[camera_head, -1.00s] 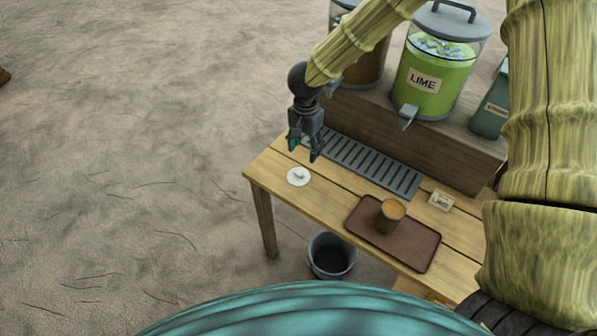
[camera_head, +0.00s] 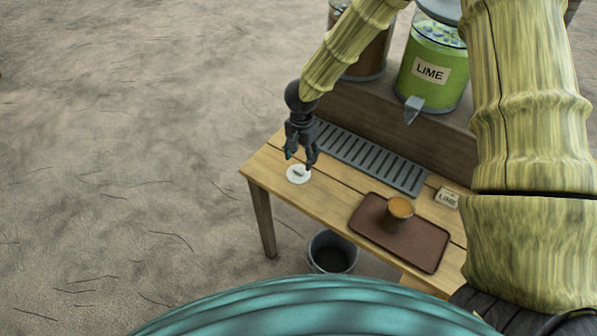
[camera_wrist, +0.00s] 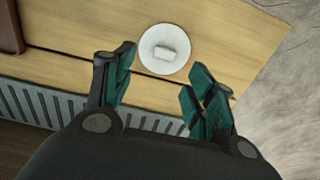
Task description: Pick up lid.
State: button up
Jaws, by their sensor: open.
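The lid (camera_head: 296,175) is a small white disc with a raised grip on top. It lies flat on the wooden table near the left end. In the wrist view the lid (camera_wrist: 153,59) sits ahead of and between my spread fingertips, with its block-shaped handle (camera_wrist: 164,53) in plain sight. My gripper (camera_head: 300,158) is open and empty, just above and behind the lid in the head view. Its teal finger pads show apart in the wrist view (camera_wrist: 158,72). No contact with the lid is visible.
A brown tray (camera_head: 429,252) with an orange-topped cup (camera_head: 399,212) stands to the right. A slotted grey grate (camera_head: 372,160) runs behind. A LIME dispenser (camera_head: 425,85) stands on a raised shelf. A bucket (camera_head: 332,253) stands below.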

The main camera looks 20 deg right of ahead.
aim_at(298, 169)
jog(key=shift+a+f+p, duration=0.25)
jog(key=shift+f+p, duration=0.1)
jog(key=shift+f, duration=0.5)
jog(key=shift+a+f+p, duration=0.2)
jog(key=shift+f+p, duration=0.1)
jog(key=shift+f, duration=1.5)
jog(key=c, duration=0.7)
